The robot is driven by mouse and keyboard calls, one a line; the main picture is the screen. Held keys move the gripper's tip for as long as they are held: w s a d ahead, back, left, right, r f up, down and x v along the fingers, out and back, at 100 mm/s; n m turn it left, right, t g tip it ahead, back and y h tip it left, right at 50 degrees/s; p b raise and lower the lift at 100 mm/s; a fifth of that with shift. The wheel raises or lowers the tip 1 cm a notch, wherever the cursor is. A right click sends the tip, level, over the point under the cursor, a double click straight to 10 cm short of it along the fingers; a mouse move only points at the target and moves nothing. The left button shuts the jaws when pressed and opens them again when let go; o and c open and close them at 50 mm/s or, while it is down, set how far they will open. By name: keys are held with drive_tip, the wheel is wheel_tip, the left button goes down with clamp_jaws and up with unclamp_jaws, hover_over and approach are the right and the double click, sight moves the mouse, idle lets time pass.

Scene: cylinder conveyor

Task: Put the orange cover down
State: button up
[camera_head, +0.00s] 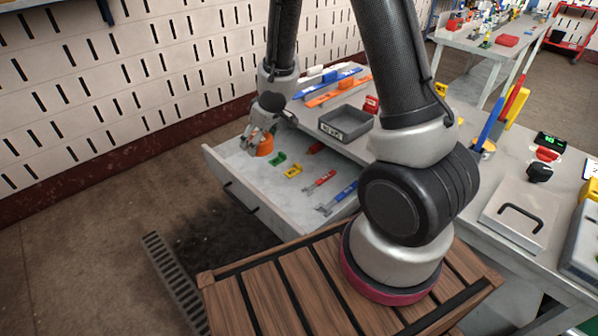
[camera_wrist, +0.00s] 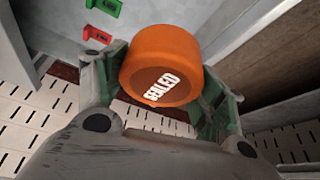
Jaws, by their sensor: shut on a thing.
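In the head view the cover (camera_head: 265,146) shows at my gripper (camera_head: 258,140), over the far left end of an open drawer (camera_head: 223,166). I cannot tell whether the cover touches the drawer floor.
The drawer holds a green piece (camera_head: 278,159), a yellow piece (camera_head: 293,171), a red tool (camera_head: 319,182) and a blue-handled tool (camera_head: 338,198). A grey tray (camera_head: 346,122) stands on the worktop above. The drawer's middle floor has free room between the pieces.

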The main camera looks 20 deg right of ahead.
sight(261, 183)
wheel_tip(261, 183, down, 15)
idle(0.6)
drive_tip(key=shift+f, duration=0.1)
drive_tip(key=o, duration=1)
